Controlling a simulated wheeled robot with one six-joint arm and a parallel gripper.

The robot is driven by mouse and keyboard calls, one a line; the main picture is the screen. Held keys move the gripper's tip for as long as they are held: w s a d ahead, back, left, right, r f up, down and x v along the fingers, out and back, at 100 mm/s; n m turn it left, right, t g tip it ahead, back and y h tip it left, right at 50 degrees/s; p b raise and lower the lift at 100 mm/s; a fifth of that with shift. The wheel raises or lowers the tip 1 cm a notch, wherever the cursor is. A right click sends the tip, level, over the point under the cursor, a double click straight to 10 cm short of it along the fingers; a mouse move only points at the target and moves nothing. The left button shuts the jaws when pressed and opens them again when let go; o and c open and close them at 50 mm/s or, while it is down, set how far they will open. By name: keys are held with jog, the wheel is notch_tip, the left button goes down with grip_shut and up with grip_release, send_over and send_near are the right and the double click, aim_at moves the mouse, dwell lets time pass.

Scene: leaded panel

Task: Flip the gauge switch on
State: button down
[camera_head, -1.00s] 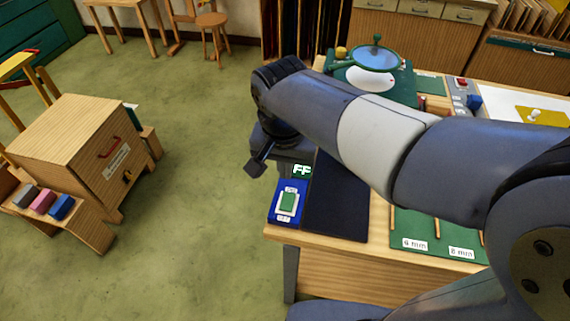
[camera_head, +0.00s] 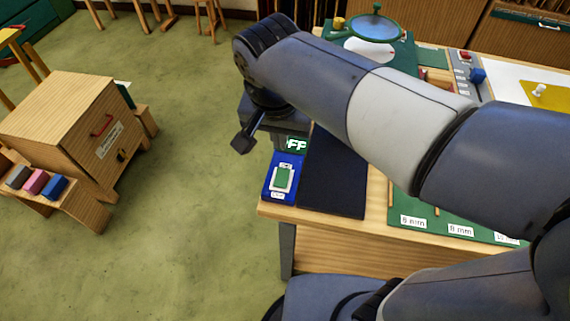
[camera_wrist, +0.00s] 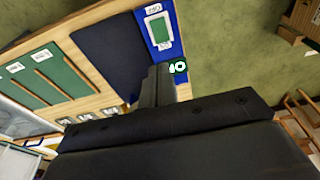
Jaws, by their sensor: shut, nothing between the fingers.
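The gauge switch (camera_head: 283,178) is a green rocker in a white frame on a blue plate at the table's near left corner. Small labels at its two ends are too small to read surely. Behind it a green sign (camera_head: 297,145) shows "FF", its left part hidden by my gripper. In the wrist view the switch (camera_wrist: 157,30) is at the top, with the sign (camera_wrist: 179,68) below it. My gripper (camera_wrist: 157,82) is shut and empty, its fingers beside the sign and apart from the rocker in the picture. Contact cannot be told.
A dark mat (camera_head: 335,178) lies right of the switch. A green board (camera_head: 428,222) with labelled slots is farther right. A round glass piece (camera_head: 375,28) stands at the back. A wooden cabinet (camera_head: 70,115) stands at left, with open floor between.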

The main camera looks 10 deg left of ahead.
aim_at(283, 181)
jog(key=w+f, duration=0.1)
jog(key=f, duration=0.8)
jog(key=w+f+p, duration=0.1)
jog(key=f, duration=0.3)
jog(key=shift+w+d+f, duration=0.15)
jog(key=shift+w+f, duration=0.2)
jog(key=shift+w, duration=0.1)
jog(key=shift+w+d+f+g+p, duration=0.1)
jog(key=shift+f+g+p, duration=0.05)
jog(key=shift+g+p, duration=0.3)
jog(key=shift+f, duration=0.25)
jog(key=shift+s, duration=1)
